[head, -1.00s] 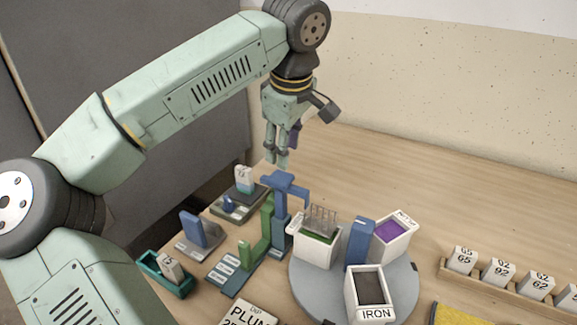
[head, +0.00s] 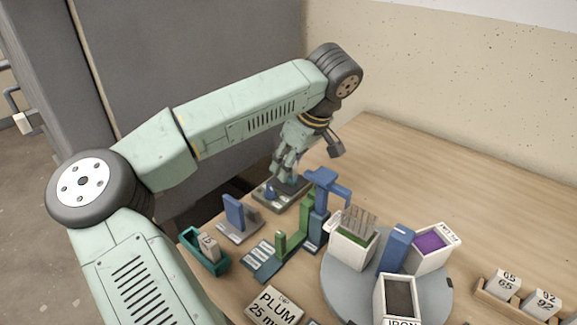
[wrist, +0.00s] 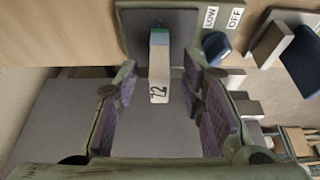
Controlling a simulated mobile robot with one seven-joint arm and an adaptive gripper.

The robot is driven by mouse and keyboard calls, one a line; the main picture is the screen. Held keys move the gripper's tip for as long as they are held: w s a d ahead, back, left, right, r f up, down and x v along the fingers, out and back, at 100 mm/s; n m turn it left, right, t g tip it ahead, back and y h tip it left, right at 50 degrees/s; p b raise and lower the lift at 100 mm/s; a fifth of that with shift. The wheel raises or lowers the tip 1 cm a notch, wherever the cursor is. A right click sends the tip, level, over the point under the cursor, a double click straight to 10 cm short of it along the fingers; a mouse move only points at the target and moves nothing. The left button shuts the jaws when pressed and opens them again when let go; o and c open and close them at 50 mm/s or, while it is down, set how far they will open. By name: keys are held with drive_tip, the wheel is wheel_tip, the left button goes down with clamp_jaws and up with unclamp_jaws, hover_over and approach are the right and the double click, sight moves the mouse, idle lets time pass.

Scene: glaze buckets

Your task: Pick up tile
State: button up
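A tile (wrist: 160,68), white with a teal end and a dark number that looks like 72, stands on a grey-green plate (wrist: 133,30) with LOW and OFF labels. My gripper (wrist: 159,95) is open, its purple-padded fingers on both sides of the tile, with gaps showing between pads and tile. In the head view my gripper (head: 287,172) is low over the same plate (head: 266,198) at the back left of the table, and the fingers hide most of that tile. Another tile (head: 208,247) sits in a teal tray (head: 190,242) near the front left edge.
A blue knob (wrist: 216,47) is right of the tile on the plate. A blue-and-green stand (head: 322,205) is close to the gripper's right. A turntable (head: 345,290) holds several buckets. A rack of tiles (head: 490,292) stands far right. The back table is clear.

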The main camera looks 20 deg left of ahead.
drive_tip(key=shift+w+a+f, duration=0.1)
drive_tip(key=shift+a+f, duration=0.05)
drive_tip(key=shift+f, duration=0.3)
clamp_jaws()
idle(0.3)
